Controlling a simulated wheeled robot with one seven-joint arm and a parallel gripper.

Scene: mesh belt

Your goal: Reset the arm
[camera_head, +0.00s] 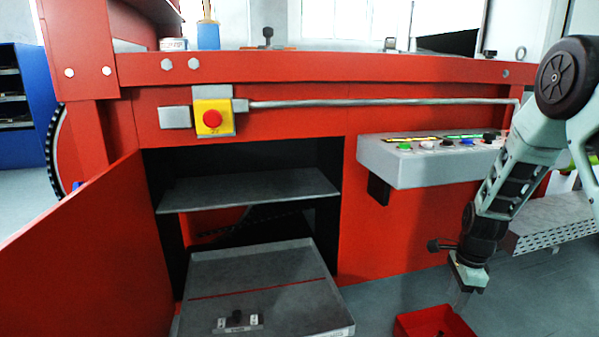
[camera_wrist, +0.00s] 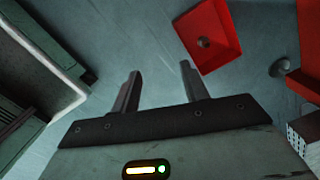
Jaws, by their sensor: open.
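My arm reaches down at the right of the head view. My gripper (camera_head: 463,300) hangs low there, just above and beside a red bin (camera_head: 407,325) on the floor. In the wrist view my gripper (camera_wrist: 160,82) is open, with its two fingers apart and nothing between them. The red bin also shows in the wrist view (camera_wrist: 222,28), beyond the right finger, with a small dark round thing inside.
A red machine (camera_head: 400,235) fills the middle, with a control box (camera_head: 385,160) and a red emergency button (camera_head: 212,118). Its open compartment has a shelf (camera_head: 250,190) and a grey tray (camera_head: 335,318) in front. An open red door (camera_head: 90,265) stands at left. Grey floor (camera_head: 385,295) lies between tray and bin.

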